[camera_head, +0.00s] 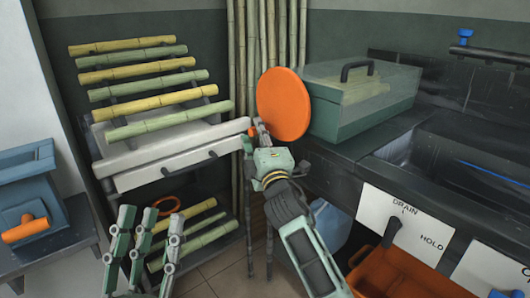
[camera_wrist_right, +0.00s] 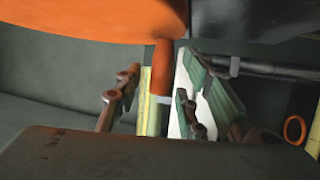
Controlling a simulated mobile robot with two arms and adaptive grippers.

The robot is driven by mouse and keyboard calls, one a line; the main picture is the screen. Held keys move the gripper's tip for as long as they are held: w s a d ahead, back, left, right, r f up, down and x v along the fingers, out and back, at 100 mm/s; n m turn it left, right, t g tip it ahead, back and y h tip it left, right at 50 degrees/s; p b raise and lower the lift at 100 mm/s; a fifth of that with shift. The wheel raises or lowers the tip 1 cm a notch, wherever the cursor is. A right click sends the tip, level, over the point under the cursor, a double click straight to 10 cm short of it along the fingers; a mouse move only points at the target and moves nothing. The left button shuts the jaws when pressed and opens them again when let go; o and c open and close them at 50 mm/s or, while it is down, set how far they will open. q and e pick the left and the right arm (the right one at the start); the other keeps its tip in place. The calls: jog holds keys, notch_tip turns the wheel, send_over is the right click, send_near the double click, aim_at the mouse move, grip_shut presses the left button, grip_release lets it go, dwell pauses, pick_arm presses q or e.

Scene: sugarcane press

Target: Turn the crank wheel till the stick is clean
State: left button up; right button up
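The crank wheel (camera_head: 283,105) is an orange disc in front of the green press box (camera_head: 350,115). It also shows along the top of the right wrist view (camera_wrist_right: 95,15). Its orange handle (camera_wrist_right: 162,68) sticks out between the fingers of my right gripper (camera_wrist_right: 160,98). A gap shows on both sides of the handle, so the fingers look open around it. In the head view my right gripper (camera_head: 257,135) is at the wheel's lower left edge. My left gripper (camera_head: 146,240) is low at the left, fingers apart and empty. I cannot tell which stick is meant.
Several yellow and green cane sticks (camera_head: 150,85) lie on a rack at the left, with white drawers (camera_head: 165,160) below. A counter with a sink is at the right, above an orange bin (camera_head: 405,275). A blue machine (camera_head: 30,180) stands far left.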

jog(key=v, duration=0.9)
jog(key=shift+s, duration=0.3)
jog(key=shift+f, duration=0.1)
